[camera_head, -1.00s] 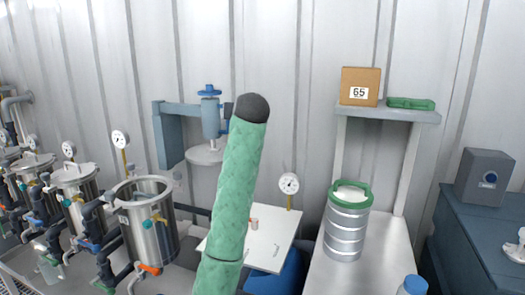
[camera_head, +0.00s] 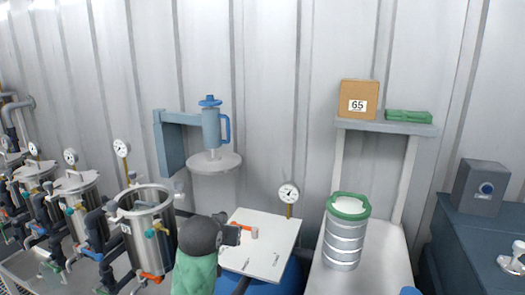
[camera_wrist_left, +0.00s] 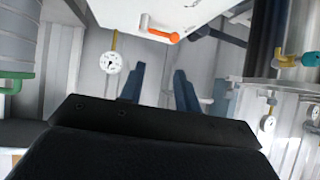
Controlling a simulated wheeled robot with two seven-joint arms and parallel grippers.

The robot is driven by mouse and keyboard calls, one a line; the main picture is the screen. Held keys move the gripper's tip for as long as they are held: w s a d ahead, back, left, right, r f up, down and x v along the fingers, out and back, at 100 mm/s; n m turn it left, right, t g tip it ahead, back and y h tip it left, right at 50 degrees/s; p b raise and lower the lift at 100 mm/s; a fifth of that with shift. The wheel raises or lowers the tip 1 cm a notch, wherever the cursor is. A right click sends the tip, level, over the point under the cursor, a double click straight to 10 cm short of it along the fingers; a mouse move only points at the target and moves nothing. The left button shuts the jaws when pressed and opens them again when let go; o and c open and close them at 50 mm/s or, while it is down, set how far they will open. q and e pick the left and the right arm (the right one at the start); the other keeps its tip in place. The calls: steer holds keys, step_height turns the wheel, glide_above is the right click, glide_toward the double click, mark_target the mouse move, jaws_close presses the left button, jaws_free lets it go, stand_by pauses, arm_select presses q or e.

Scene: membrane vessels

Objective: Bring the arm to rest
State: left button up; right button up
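My left arm, in a green sleeve, comes up from the bottom of the head view. Its dark wrist and gripper (camera_head: 232,236) are beside the left edge of a white board (camera_head: 264,262). In the left wrist view two dark blue fingers (camera_wrist_left: 159,78) stand apart past the black gripper body, with nothing seen between them. The board (camera_wrist_left: 190,12) with an orange handle (camera_wrist_left: 162,35) is at the top there. My right gripper does not show.
Steel vessels (camera_head: 148,240) with valves and pipes stand at left. A gauge (camera_head: 288,193) rises behind the board. A steel canister (camera_head: 344,240) with a green rim stands on the right bench. A box marked 65 (camera_head: 358,98) sits on a shelf. A blue-handled device (camera_head: 211,125) is on the wall.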

arm_select(q)
steer(key=s+a+f+g+p, duration=0.1)
steer(key=s+f+g+p, duration=0.1)
steer(key=s+f, duration=0.7)
steer(key=s+a+f+g+p, duration=0.1)
steer(key=s+f+g, duration=0.3)
steer(key=s+f, duration=0.6)
steer(key=s+a+f+g+p, duration=0.2)
steer(key=s+f, duration=0.8)
steer(key=s, duration=1.2)
steer(key=shift+f+g+p, duration=0.25)
steer(key=shift+g+p, duration=0.15)
steer(key=shift+p, duration=0.05)
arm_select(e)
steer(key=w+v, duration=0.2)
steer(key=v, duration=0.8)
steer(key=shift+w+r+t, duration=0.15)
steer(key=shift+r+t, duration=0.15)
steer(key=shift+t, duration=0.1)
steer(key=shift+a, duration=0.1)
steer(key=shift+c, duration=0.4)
